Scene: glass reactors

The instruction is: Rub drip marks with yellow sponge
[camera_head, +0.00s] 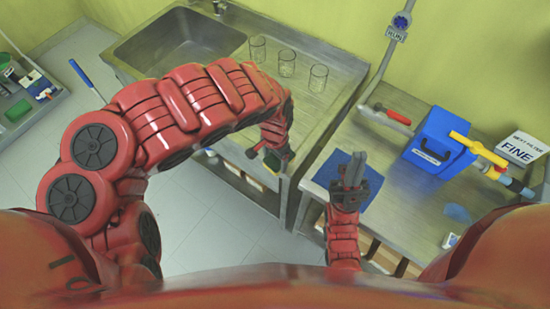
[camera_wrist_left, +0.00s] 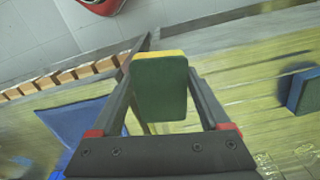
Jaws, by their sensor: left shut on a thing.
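A sponge with a green face and a yellow layer (camera_wrist_left: 160,85) is between the fingers of my left gripper (camera_wrist_left: 160,110). In the head view my left gripper (camera_head: 272,160) is at the front edge of the sink counter near its right corner, and only a little green and yellow of the sponge shows. I cannot tell whether the sponge touches a surface. My right gripper (camera_head: 354,170) is above the blue mat on the right bench. Its fingers look close together, seen nearly edge-on. I cannot make out drip marks for certain.
The sink counter (camera_head: 312,105) holds glass beakers (camera_head: 287,63) at the back. A small blue-green block (camera_wrist_left: 306,90) lies on it. The right bench carries a blue mat (camera_head: 330,168), a blue box (camera_head: 437,143) and piping with yellow valve handles (camera_head: 478,149). A gap separates the counters.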

